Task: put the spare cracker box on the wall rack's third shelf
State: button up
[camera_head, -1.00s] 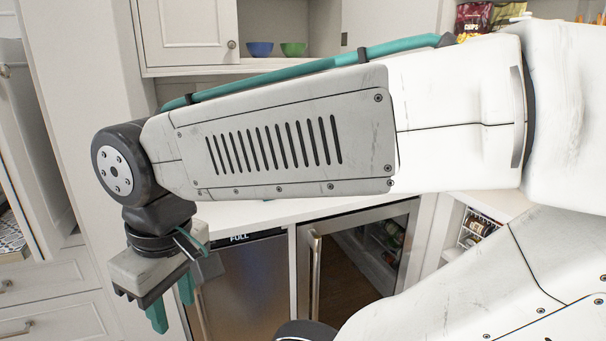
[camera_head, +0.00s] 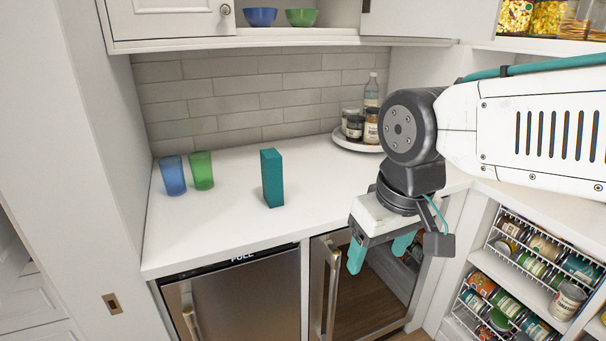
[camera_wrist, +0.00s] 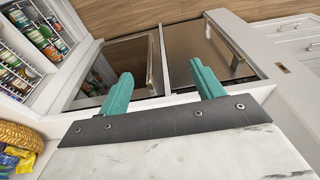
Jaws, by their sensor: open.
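A tall teal box (camera_head: 272,178) stands upright on the white counter; no label is readable, so I cannot tell for certain that it is the cracker box. My gripper (camera_head: 378,258) is open and empty, pointing down in front of the counter's edge, to the right of the box and apart from it. Its two teal fingers also show spread in the wrist view (camera_wrist: 161,72), with nothing between them. White wire racks (camera_head: 540,250) with cans stand at the right; I cannot tell whether they are the wall rack.
A blue cup (camera_head: 173,175) and a green cup (camera_head: 202,170) stand left of the box. A round tray (camera_head: 345,143) with jars and a bottle is at the back right. Upper cabinets (camera_head: 170,20) overhang the counter. A wicker basket (camera_wrist: 18,135) shows in the wrist view.

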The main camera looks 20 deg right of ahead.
jog(key=w+a+f+t, duration=0.15)
jog(key=w+t, duration=0.25)
jog(key=w, duration=0.8)
jog(key=w+f+t, duration=0.2)
jog(key=w+t, duration=0.1)
jog(key=w, duration=1)
jog(key=t, duration=0.7)
send_near(271, 165)
jog(key=w+f, duration=0.1)
jog(key=w, duration=0.1)
jog(key=w+d+f, duration=0.1)
jog(key=w+f, duration=0.1)
jog(key=w, duration=0.1)
jog(key=shift+f, duration=0.25)
jog(key=shift+w+t, duration=0.35)
jog(key=shift+t, duration=0.45)
jog(key=w, duration=0.7)
jog(key=shift+w, duration=0.4)
jog(key=c, duration=1.3)
jog(key=shift+o, duration=0.2)
